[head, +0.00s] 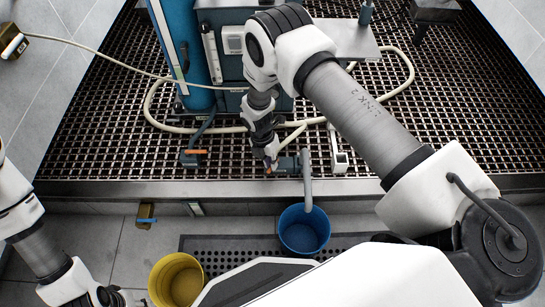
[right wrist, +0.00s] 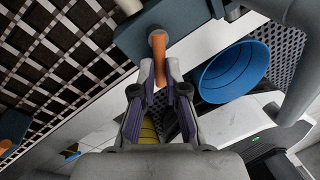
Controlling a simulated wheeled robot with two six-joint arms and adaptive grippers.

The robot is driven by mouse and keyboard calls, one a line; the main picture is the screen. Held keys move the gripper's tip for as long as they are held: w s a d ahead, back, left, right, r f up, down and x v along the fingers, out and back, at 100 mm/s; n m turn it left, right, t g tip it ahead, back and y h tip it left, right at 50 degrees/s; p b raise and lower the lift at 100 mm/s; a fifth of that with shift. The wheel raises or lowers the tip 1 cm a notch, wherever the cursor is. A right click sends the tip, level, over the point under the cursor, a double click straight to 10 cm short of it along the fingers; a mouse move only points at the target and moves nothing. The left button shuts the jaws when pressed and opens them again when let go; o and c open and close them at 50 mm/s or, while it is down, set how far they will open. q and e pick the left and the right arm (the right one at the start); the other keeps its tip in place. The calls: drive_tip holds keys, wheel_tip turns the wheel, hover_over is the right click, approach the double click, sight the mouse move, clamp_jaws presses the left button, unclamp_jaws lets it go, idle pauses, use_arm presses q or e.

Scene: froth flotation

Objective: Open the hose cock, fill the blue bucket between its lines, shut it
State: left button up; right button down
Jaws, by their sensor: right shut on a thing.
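The hose cock (head: 287,164) is a grey-blue body at the front edge of the grating, with a grey spout (head: 307,185) bending down over the blue bucket. Its orange lever (right wrist: 158,45) is between the fingertips of my right gripper (right wrist: 160,76), which is shut on it; the gripper also shows in the head view (head: 271,161). The blue bucket (head: 304,230) stands upright on the floor below the spout. It also shows in the right wrist view (right wrist: 233,70). I cannot make out its lines, a water level or a stream. My left gripper (head: 112,298) is at the bottom left, its fingers unclear.
A yellow bucket (head: 177,281) stands left of the blue one. A dark perforated mat (head: 235,243) lies on the floor. Another valve with an orange handle (head: 195,152) and a brass cock with a blue handle (head: 146,220) are to the left. A pale hose (head: 152,100) loops over the grating.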

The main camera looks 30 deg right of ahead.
drive_tip(key=m, duration=0.2)
drive_tip(key=shift+w+a+m+y+p, duration=0.1)
drive_tip(key=shift+w+m+y+p, duration=0.2)
drive_tip(key=shift+m+p, duration=0.1)
drive_tip(key=m, duration=0.1)
drive_tip(key=w+m, duration=0.1)
drive_tip(key=m, duration=0.1)
drive_tip(key=shift+f+m+y, duration=0.1)
drive_tip(key=shift+m+y, duration=0.2)
drive_tip(key=m, duration=0.2)
drive_tip(key=w+m+y, duration=0.1)
drive_tip(key=m, duration=0.2)
drive_tip(key=shift+w+d, duration=0.1)
drive_tip(key=shift+d, duration=0.1)
drive_tip(key=shift+m, duration=0.3)
drive_tip(key=c, duration=1.2)
unclamp_jaws()
drive_tip(key=shift+w, duration=0.1)
wheel_tip(320, 180, up, 12)
drive_tip(key=w+d, duration=0.1)
drive_tip(key=w, duration=0.1)
